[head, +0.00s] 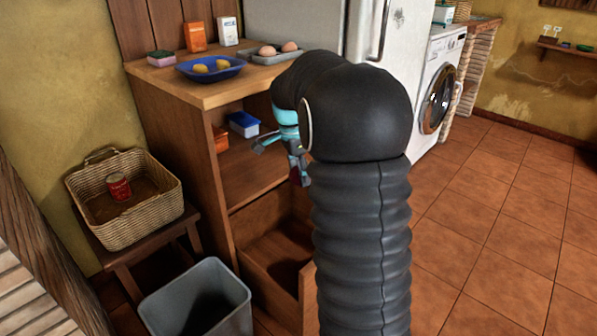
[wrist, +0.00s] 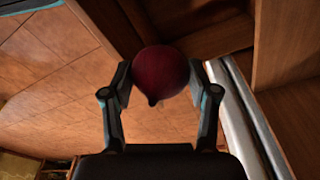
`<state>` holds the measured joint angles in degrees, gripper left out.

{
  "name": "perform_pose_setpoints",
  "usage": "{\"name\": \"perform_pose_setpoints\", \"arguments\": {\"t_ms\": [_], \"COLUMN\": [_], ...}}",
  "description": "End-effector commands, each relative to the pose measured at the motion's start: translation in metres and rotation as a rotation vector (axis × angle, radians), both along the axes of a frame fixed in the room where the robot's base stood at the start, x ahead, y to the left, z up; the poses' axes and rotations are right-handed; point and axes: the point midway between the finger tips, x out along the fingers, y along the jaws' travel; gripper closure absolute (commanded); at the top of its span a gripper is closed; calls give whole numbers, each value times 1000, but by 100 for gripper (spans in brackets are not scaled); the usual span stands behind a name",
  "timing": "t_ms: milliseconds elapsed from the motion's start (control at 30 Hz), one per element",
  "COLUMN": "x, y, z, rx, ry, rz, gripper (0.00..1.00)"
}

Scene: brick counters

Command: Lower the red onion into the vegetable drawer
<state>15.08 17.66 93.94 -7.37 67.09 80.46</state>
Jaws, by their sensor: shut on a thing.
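The red onion (wrist: 160,73) is dark red and round, with its pointed tip toward my wrist camera. My gripper (wrist: 160,82) is shut on it, one finger on each side. The vegetable drawer (head: 262,278) is the open wooden drawer at the cabinet's bottom, below my gripper. Its visible inside looks empty; my arm hides its right part. A dark wooden recess shows behind the onion in the wrist view, perhaps the drawer.
The cabinet top (head: 203,92) bears a blue dish (head: 210,72) and a grey tray (head: 262,58) with eggs. A blue box (head: 243,124) is on the shelf. A bin (head: 196,302) and a wicker basket (head: 150,220) stand left. Open tiled floor (head: 490,230) lies right.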

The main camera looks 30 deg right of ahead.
Motion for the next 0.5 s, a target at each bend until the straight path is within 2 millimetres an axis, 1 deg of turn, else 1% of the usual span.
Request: {"name": "perform_pose_setpoints", "arguments": {"t_ms": [33, 167, 500], "x": [0, 0, 0], "y": [0, 0, 0], "z": [-8, -24, -79], "rx": [0, 0, 0], "ry": [1, 0, 0], "rz": [1, 2, 3], "gripper": [77, 77, 77]}}
